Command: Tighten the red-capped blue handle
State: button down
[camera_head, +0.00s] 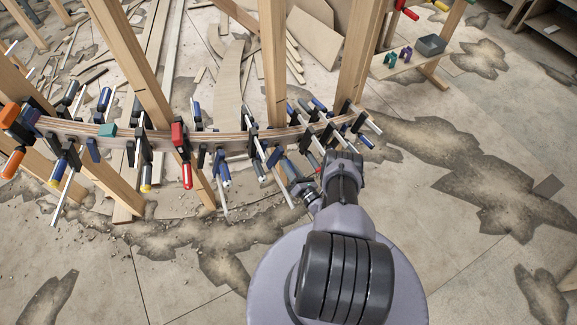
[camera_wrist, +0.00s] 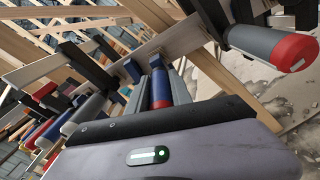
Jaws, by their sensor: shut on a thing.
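In the wrist view, a blue handle with a red cap (camera_wrist: 160,88) points back toward my palm, its red end nearest me. My gripper (camera_wrist: 161,75) has one grey finger on each side of this handle and is shut on it. The handle belongs to a clamp on the curved wooden stringer (camera_wrist: 190,38). In the head view, the stringer (camera_head: 225,137) runs across the posts with many clamps on it. My arm reaches to its right part there, and the fingers and held handle cannot be made out behind my wrist.
A grey handle with a red cap (camera_wrist: 270,48) sticks out close on the right in the wrist view. Several other clamp handles crowd the left. Wooden posts (camera_head: 272,65) stand along the stringer. The floor (camera_head: 470,260) at the right is open, with dark patches.

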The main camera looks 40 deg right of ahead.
jog(key=shift+d+m, duration=0.1)
jog(key=shift+m, duration=0.3)
jog(key=shift+w+r, duration=0.1)
dwell(0.3)
jog(key=c, duration=1.1)
grip_release()
jog(key=shift+c, duration=0.2)
